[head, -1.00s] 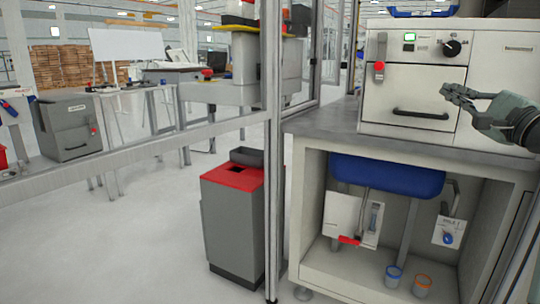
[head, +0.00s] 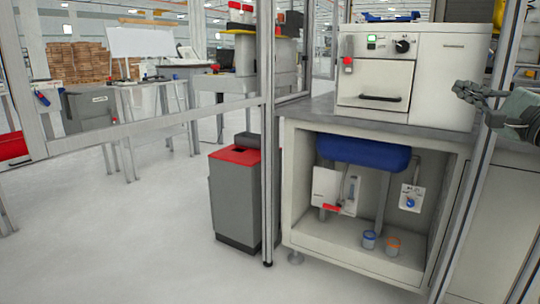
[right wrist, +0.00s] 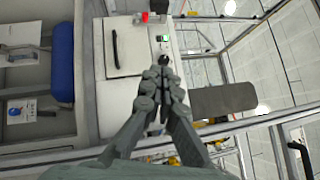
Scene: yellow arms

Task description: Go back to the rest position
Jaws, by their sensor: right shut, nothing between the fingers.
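My right gripper (head: 472,92) shows at the right edge of the head view, in front of the right side of the white oven-like machine (head: 455,75). Its fingers are closed together with nothing between them. In the right wrist view the gripper (right wrist: 163,75) points toward the machine (right wrist: 125,90), and its fingertips meet. No object is held. My left gripper is in neither view.
The machine stands on a grey counter (head: 330,112) above an open cabinet with a blue basin (head: 362,152) and two small cups (head: 369,240). A metal frame post (head: 267,150) and a grey bin with a red lid (head: 235,156) stand to the left.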

